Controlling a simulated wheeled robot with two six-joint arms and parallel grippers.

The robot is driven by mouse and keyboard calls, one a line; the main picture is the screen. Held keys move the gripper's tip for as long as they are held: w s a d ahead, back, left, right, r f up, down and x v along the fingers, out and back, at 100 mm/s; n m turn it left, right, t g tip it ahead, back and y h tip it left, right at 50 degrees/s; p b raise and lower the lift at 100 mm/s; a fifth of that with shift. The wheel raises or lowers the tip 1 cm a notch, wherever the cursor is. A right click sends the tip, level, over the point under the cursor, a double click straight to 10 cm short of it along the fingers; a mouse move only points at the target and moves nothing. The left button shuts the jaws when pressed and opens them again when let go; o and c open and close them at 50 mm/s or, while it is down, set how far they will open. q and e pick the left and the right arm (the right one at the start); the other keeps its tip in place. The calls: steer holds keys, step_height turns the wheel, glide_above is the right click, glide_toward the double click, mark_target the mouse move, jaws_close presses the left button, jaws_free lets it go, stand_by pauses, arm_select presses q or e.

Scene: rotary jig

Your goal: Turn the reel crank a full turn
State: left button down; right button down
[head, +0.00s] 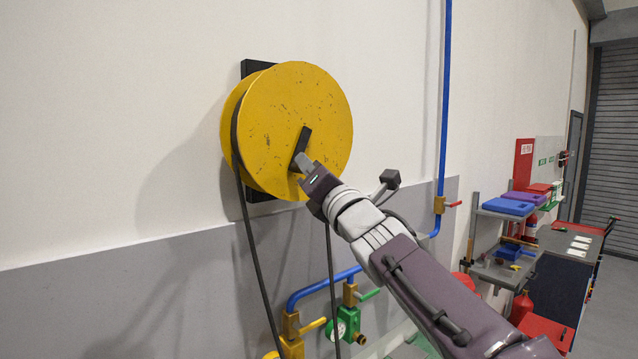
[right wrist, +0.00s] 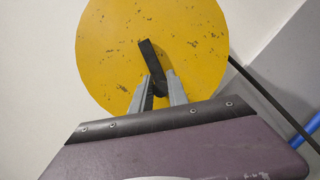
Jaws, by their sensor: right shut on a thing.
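The yellow reel (head: 290,110) is mounted on the wall on a black plate, with a dark hose or cable hanging from it. It also fills the upper part of the right wrist view (right wrist: 110,60). The black crank (head: 303,140) sits on the reel's face, its arm slanting down and left from its upper end. In the right wrist view the crank (right wrist: 149,55) runs down between the finger tips. My right gripper (head: 301,162) is shut on the crank's lower end, and the fingers hide most of the grip (right wrist: 160,92). My left gripper is not in view.
Blue pipes (head: 444,100) with valves run up the wall right of the reel. Yellow and green valves (head: 345,320) stand below it. Shelves with coloured boxes (head: 508,206) and a dark cabinet (head: 558,270) stand at the right. The wall left of the reel is clear.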

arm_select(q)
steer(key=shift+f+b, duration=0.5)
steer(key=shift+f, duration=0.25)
arm_select(e)
steer(key=shift+s+a+m+h, duration=0.2)
steer(key=shift+a+m+h, duration=0.25)
steer(key=shift+m, duration=0.75)
steer(key=shift+r, duration=0.2)
steer(key=c, duration=1.3)
jaws_free()
steer(key=shift+a, duration=0.1)
steer(key=shift+c, duration=0.2)
steer(key=shift+o, duration=0.2)
steer(key=shift+w+a+f, duration=0.1)
steer(key=shift+w+a, duration=0.3)
steer(key=shift+a, duration=0.1)
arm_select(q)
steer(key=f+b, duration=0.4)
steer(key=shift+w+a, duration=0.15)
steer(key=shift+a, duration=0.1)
arm_select(e)
steer(key=v, duration=0.9)
